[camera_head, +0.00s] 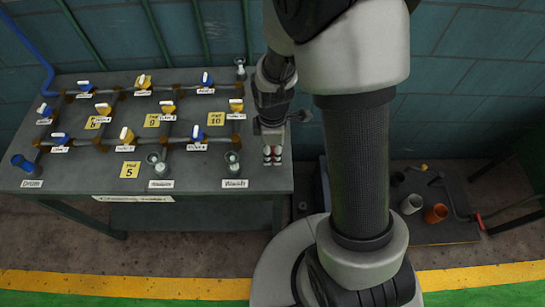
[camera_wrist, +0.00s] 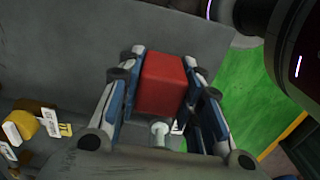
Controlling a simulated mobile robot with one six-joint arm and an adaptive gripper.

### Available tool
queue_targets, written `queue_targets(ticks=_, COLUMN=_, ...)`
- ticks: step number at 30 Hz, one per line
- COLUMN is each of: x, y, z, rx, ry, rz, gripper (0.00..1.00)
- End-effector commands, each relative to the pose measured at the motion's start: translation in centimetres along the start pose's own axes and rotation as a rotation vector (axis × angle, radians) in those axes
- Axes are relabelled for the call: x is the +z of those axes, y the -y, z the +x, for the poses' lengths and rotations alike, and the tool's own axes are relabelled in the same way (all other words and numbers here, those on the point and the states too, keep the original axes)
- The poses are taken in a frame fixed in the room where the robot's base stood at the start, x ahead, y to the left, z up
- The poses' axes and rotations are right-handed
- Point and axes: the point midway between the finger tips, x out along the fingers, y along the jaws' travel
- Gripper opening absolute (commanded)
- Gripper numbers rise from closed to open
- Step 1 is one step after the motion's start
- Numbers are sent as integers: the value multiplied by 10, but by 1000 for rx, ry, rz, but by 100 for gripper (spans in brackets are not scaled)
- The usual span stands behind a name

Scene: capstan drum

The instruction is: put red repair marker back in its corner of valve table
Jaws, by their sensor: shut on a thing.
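The red repair marker (camera_wrist: 163,82) is a plain red block held between the two fingers of my gripper (camera_wrist: 165,90) in the wrist view. In the head view my gripper (camera_head: 272,157) points down over the right end of the grey valve table (camera_head: 207,176), near its right edge. Only small reddish spots show at the fingertips there, so the marker is mostly hidden. I cannot tell whether it touches the tabletop.
The table carries pipes with blue and yellow valves (camera_head: 168,108), yellow number plates (camera_head: 130,170) and several cups, one (camera_head: 233,160) left of my gripper. A blue cup (camera_head: 27,165) is at the far left. A low platform (camera_head: 440,228) with cups stands right.

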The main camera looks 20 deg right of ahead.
Motion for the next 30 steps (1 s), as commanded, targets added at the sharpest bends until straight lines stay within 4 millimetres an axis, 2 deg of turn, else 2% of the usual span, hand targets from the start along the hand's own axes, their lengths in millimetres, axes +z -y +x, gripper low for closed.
queue_targets(ticks=3, x=0, y=1, z=22, rx=-5, ry=2, rz=0, gripper=8)
queue_targets(ticks=6, x=0, y=1, z=35, rx=-4, ry=1, rz=0, gripper=8)
queue_targets(ticks=18, x=0, y=0, z=40, rx=-1, ry=0, rz=0, gripper=8)
queue_targets(ticks=19, x=0, y=1, z=40, rx=-2, ry=1, rz=0, gripper=34)
queue_targets(ticks=27, x=0, y=1, z=39, rx=-2, ry=1, rz=0, gripper=52)
queue_targets(ticks=30, x=0, y=1, z=39, rx=-2, ry=1, rz=0, gripper=53)
